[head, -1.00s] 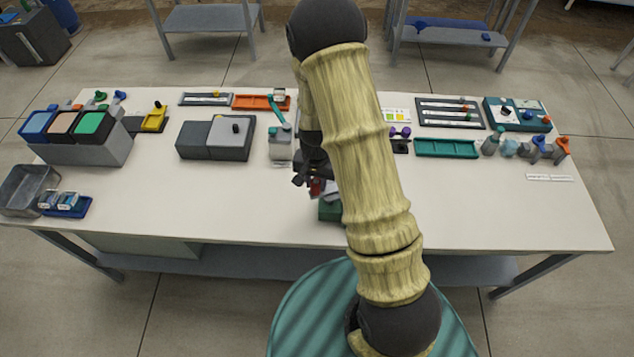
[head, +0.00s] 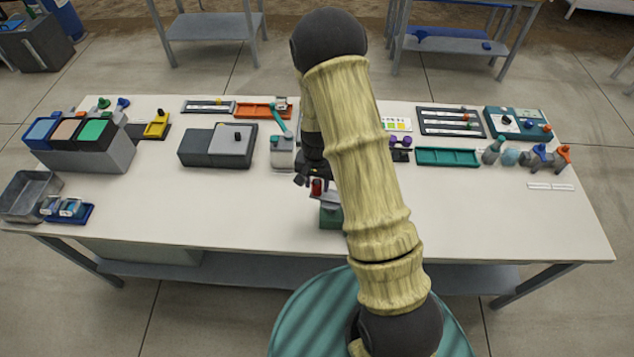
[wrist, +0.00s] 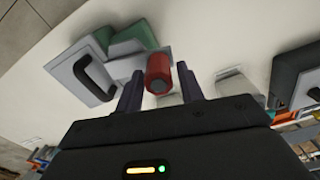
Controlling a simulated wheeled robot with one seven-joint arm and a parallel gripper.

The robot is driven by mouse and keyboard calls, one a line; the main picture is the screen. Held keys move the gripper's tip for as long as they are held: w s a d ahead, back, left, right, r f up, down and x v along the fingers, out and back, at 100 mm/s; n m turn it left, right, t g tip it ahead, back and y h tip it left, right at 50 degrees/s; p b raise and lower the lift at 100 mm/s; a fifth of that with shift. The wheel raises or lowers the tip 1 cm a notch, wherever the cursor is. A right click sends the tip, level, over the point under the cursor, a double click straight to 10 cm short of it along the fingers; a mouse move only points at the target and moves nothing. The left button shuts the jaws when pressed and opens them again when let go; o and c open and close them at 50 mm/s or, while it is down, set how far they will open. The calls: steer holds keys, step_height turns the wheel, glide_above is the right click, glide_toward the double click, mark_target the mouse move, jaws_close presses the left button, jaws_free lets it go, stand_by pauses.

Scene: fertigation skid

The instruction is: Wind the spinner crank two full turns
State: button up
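The spinner's red crank knob (wrist: 158,73) is in the wrist view, between the tips of my gripper's two dark fingers (wrist: 160,88). A gap shows on each side of the knob, so my gripper looks open around it. Behind the knob are a light grey part (wrist: 125,67) and the green body (wrist: 134,37). In the head view the red knob (head: 317,187) shows just below my gripper (head: 309,181), above the green base (head: 331,218) near the table's front edge. My arm hides the right part of the spinner.
A grey plate with a black handle (wrist: 97,78) is beside the spinner in the wrist view. A white-grey dispenser (head: 282,152) and a dark grey box (head: 205,147) stand behind and left. The white table (head: 220,205) is clear left of the spinner.

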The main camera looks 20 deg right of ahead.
steer(key=shift+o, duration=1.1)
steer(key=shift+r, duration=0.1)
step_height(320, 180, up, 17)
steer(key=b, duration=0.3)
steer(key=shift+r, duration=0.1)
steer(key=s+n+t, duration=0.2)
steer(key=s+n, duration=0.4)
steer(key=s, duration=0.9)
steer(key=shift+d+r+t, duration=0.2)
steer(key=shift+r+t, duration=0.05)
steer(key=shift+t, duration=0.05)
